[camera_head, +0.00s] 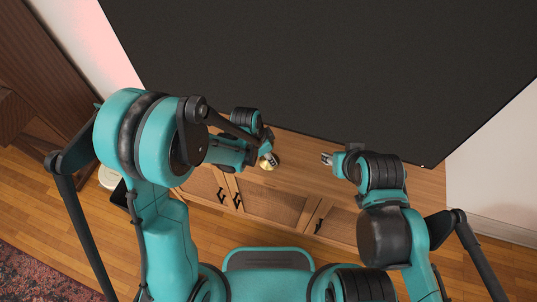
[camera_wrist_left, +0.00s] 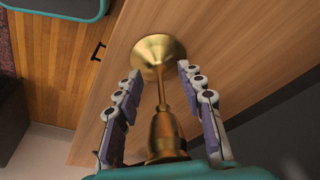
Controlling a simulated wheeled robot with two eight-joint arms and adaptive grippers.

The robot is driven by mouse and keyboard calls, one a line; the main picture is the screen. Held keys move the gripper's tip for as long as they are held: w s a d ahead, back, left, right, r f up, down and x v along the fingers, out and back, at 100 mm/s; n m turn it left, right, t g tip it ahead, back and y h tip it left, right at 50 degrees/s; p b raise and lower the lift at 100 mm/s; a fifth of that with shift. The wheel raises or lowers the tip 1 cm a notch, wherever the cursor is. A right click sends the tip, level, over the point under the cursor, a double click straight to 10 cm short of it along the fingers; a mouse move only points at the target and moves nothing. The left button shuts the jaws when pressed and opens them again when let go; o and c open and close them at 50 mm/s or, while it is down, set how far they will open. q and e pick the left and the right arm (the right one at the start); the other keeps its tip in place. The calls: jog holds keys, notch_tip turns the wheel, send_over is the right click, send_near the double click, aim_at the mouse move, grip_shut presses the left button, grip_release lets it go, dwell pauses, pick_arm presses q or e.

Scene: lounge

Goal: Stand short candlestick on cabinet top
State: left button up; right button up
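A short brass candlestick (camera_wrist_left: 163,90) shows in the left wrist view with its flared round base (camera_wrist_left: 158,50) against the wooden cabinet top (camera_wrist_left: 215,40) and its cup nearest the camera. It looks upright; contact under the base is hidden. My left gripper (camera_wrist_left: 158,76) has its fingers on both sides of the candlestick, with visible gaps to the stem. In the head view the candlestick (camera_head: 268,163) is a small gold patch at my left gripper (camera_head: 265,155), over the cabinet top (camera_head: 300,172). My right gripper (camera_head: 326,158) is empty over the cabinet top; its finger gap is too small to judge.
A large dark screen (camera_head: 330,70) rises behind the cabinet. Cabinet doors with black handles (camera_head: 238,201) face me. The wooden top is clear between my two grippers. A patterned rug (camera_head: 35,270) lies on the floor at the lower left.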

pick_arm(q)
jog(key=shift+r, duration=0.1)
jog(key=shift+r+p, duration=0.3)
jog(key=p+v, duration=0.3)
jog(key=v, duration=0.8)
jog(key=shift+r+p, duration=0.3)
jog(key=shift+r, duration=0.05)
jog(key=s+a+r+n+t+y, duration=0.1)
jog(key=s+a+r+n+t, duration=0.1)
jog(key=s+a+r+n, duration=0.3)
jog(key=s+a+r+n+t+y, duration=0.1)
jog(key=s+a+r+n+t, duration=0.2)
jog(key=a, duration=0.7)
notch_tip(320, 180, up, 3)
jog(key=s+n, duration=0.2)
jog(key=n, duration=0.2)
jog(key=shift+r+n+t+y, duration=0.2)
jog(key=shift+n+t+y, duration=0.1)
jog(key=shift+y, duration=0.1)
